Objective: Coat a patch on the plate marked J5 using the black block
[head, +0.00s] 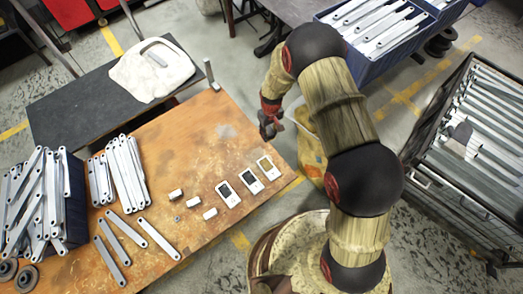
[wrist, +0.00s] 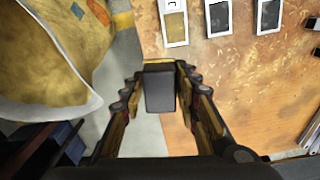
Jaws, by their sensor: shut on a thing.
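My gripper (head: 270,128) is near the right edge of the wooden table, above the plates in the picture. In the wrist view my gripper (wrist: 160,85) is shut on the black block (wrist: 160,92), held between the two fingers. Three white-framed plates lie in a row on the table: a left one (head: 228,194) and a middle one (head: 251,181) with dark patches, and a right one (head: 268,167) with a tan patch. In the wrist view the tan-patched plate (wrist: 173,22) is nearest the block, and apart from it. The plate markings are too small to read, so I cannot tell which is J5.
The wooden table (head: 190,150) also bears small metal blocks (head: 175,195), loose flat bars (head: 158,238) and stacked brackets. A yellowish container (head: 312,148) stands beside its right edge. A white cloth (head: 150,72) lies on a dark surface behind.

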